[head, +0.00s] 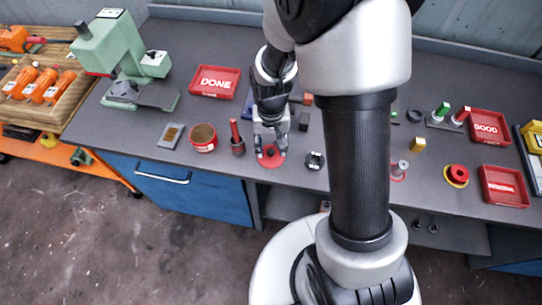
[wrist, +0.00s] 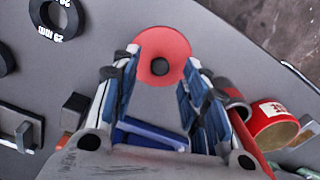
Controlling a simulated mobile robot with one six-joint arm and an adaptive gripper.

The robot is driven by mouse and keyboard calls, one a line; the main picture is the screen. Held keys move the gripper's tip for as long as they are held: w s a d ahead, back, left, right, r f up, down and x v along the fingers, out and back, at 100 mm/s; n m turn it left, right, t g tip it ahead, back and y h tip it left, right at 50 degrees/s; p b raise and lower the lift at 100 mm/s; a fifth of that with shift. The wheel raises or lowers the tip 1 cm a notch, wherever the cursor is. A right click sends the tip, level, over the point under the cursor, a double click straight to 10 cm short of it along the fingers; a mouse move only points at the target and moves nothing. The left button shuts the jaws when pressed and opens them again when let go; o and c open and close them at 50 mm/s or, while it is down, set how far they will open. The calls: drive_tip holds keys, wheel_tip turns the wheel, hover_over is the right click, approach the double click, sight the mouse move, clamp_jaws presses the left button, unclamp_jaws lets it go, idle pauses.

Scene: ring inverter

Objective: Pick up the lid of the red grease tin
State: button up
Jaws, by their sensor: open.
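The lid (head: 270,162) is a flat red disc with a dark knob, lying on the grey bench apart from the tin. The red grease tin (head: 203,138) stands open to its left, with tan contents and a white label. My gripper (head: 270,152) points down over the lid, its fingers open. In the wrist view, the lid (wrist: 166,41) shows at and beyond the fingertips (wrist: 162,60), with the knob between them. The fingers seem to hold nothing; whether they touch the lid is unclear. The tin (wrist: 272,124) lies outside the right finger there.
A red-handled tool in a dark holder (head: 237,140) stands between tin and gripper. A dark ring (head: 314,160) lies close on the right. A small flat block (head: 171,136) is left of the tin. The DONE tray (head: 215,82) is behind. The bench's front edge is near the lid.

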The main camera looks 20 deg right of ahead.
wheel_tip(320, 180, down, 3)
drive_tip(key=shift+r+b, duration=0.2)
drive_tip(key=shift+b, duration=0.1)
drive_tip(key=shift+r, duration=0.1)
drive_tip(key=shift+c, duration=0.3)
clamp_jaws()
